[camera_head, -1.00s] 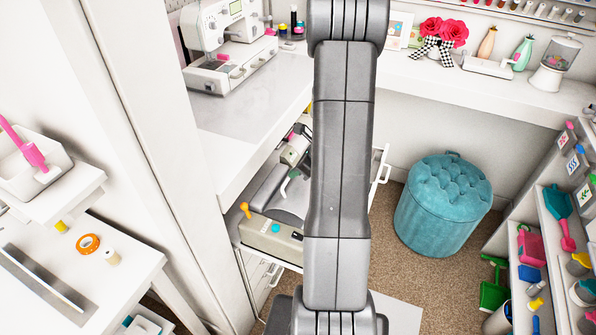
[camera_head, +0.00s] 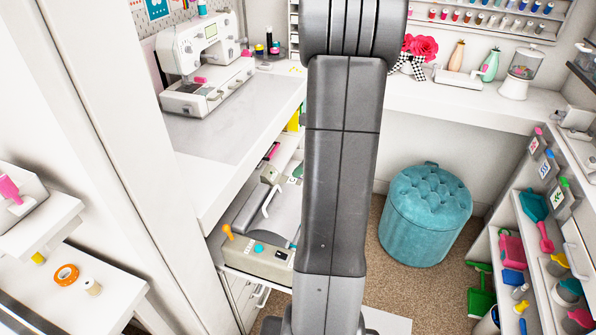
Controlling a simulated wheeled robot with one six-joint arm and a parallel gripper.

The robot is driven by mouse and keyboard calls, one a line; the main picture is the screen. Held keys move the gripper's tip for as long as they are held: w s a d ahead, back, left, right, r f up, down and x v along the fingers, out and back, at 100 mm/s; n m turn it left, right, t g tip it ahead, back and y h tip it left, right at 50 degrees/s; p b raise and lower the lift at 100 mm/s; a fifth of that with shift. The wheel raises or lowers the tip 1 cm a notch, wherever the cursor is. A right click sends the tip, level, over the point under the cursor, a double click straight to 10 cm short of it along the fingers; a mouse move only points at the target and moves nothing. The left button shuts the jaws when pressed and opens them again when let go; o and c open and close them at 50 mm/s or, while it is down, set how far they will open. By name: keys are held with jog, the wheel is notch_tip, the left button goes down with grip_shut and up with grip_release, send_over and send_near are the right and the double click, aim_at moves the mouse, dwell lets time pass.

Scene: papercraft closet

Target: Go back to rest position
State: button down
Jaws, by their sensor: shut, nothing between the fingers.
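My gripper is not in view. My grey arm rises through the middle of the head view from the bottom edge to the top edge, and its far end is out of sight. It hides part of the open drawer (camera_head: 231,264) under the left counter. In that drawer lies a beige machine (camera_head: 256,256) with an orange knob, a blue button and a light handle. Other items behind it are partly covered by my arm.
A white sewing machine (camera_head: 205,62) stands on the left counter (camera_head: 215,135). A teal stool (camera_head: 427,213) stands on the carpet (camera_head: 400,285) to the right of my arm. Shelves with coloured tools (camera_head: 545,235) line the right side. A white side shelf (camera_head: 90,270) holds orange tape.

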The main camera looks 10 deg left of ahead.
jog(key=shift+r, duration=0.15)
send_near(272, 195)
notch_tip(272, 195, down, 4)
jog(key=shift+a+r, duration=0.1)
jog(key=shift+a, duration=0.05)
jog(key=a, duration=0.1)
jog(key=a+f, duration=0.1)
jog(key=a, duration=0.1)
jog(key=shift+w+f, duration=0.35)
jog(key=shift+a+f+b, duration=0.1)
jog(key=shift+a+b, duration=0.2)
jog(key=shift+a, duration=0.1)
jog(key=shift+d, duration=0.1)
jog(key=shift+d, duration=0.1)
